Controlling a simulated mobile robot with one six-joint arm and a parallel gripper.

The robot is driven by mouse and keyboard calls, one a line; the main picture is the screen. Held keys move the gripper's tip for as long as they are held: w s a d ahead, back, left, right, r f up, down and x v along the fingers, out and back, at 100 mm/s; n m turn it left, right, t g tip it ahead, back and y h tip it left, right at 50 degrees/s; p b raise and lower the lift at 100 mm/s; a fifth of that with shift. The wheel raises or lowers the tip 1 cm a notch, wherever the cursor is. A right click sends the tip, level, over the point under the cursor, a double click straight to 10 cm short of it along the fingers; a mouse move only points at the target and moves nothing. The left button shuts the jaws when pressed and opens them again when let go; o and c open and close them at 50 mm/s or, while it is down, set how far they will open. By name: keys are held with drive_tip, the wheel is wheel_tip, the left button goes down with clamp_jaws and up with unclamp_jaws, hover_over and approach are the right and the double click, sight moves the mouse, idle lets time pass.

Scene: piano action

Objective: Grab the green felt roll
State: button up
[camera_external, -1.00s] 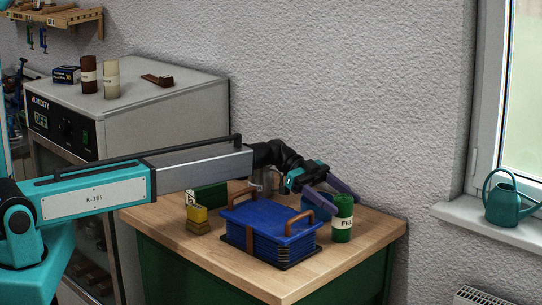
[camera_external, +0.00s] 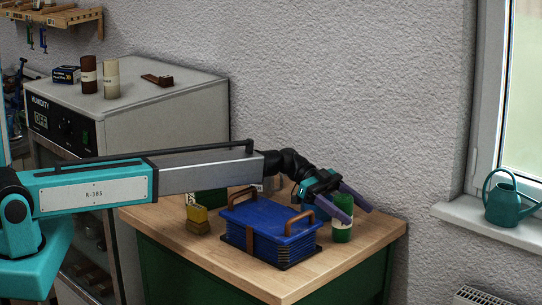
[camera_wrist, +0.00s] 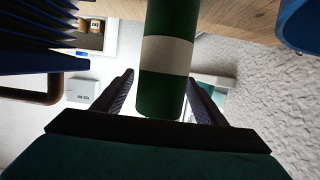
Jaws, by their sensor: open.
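The green felt roll (camera_external: 342,231) stands upright on the wooden tabletop, a green cylinder with a pale label band. In the external view my gripper (camera_external: 353,212) is at its upper part, and one finger hides some of the roll. In the wrist view the felt roll (camera_wrist: 168,60) lies between the two dark fingers of my gripper (camera_wrist: 160,95), with a visible gap on each side. The fingers are spread and not closed on it.
A blue bellows box (camera_external: 268,232) with brown handles stands left of the roll. A blue round object (camera_wrist: 301,24) shows at the wrist view's edge. The table (camera_external: 370,240) is clear to the right.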

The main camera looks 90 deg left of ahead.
drive_tip(key=shift+w+d+f, duration=0.1)
drive_tip(key=shift+w+d, duration=0.1)
drive_tip(key=shift+w, duration=0.05)
idle(0.4)
drive_tip(key=c, duration=1.1)
